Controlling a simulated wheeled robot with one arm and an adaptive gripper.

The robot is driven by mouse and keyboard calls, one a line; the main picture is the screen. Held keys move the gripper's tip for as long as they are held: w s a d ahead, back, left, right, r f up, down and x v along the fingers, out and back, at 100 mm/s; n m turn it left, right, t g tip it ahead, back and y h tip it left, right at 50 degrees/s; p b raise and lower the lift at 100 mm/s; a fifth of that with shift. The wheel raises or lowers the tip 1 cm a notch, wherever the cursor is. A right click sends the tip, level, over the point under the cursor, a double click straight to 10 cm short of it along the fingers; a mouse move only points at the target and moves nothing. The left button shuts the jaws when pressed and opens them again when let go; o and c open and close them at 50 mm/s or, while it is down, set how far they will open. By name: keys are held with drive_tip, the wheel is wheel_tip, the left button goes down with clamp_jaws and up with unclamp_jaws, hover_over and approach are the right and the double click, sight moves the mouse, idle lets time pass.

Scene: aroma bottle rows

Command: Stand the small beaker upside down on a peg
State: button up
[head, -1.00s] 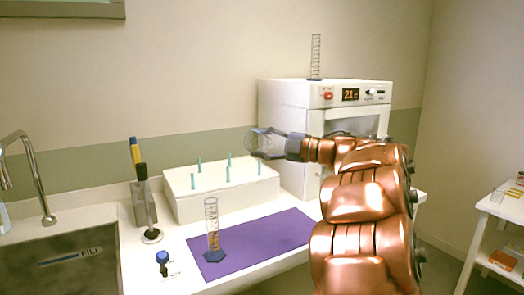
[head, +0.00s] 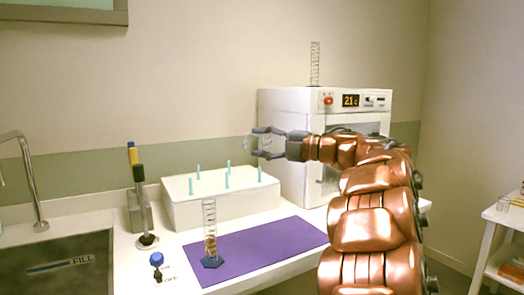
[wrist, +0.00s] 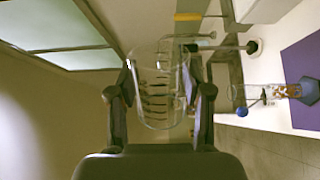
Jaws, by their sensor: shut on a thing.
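The small beaker (head: 251,143) is clear glass, and my gripper (head: 264,143) is shut on it. It is held in the air above the back right of the white peg box (head: 222,211). In the wrist view the beaker (wrist: 160,85) lies between my two fingers (wrist: 160,100), with dark graduation lines on its wall. I cannot tell for certain which way its mouth faces. Several thin teal pegs (head: 228,181) stand upright and bare on the box top. The beaker is apart from the pegs.
A graduated cylinder (head: 210,230) with amber contents stands on the purple mat (head: 262,250). A white oven (head: 300,140) carries another cylinder (head: 315,63). A pipette stand (head: 140,215), blue-topped item (head: 157,260) and sink (head: 60,262) are left.

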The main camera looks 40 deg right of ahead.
drive_tip(key=shift+f+n+b, duration=0.2)
drive_tip(key=shift+n+b, duration=1.2)
drive_tip(key=shift+b, duration=0.7)
drive_tip(key=shift+n+b, duration=0.5)
drive_tip(key=shift+b, duration=0.3)
drive_tip(key=shift+n+b, duration=0.5)
drive_tip(key=shift+b, duration=0.3)
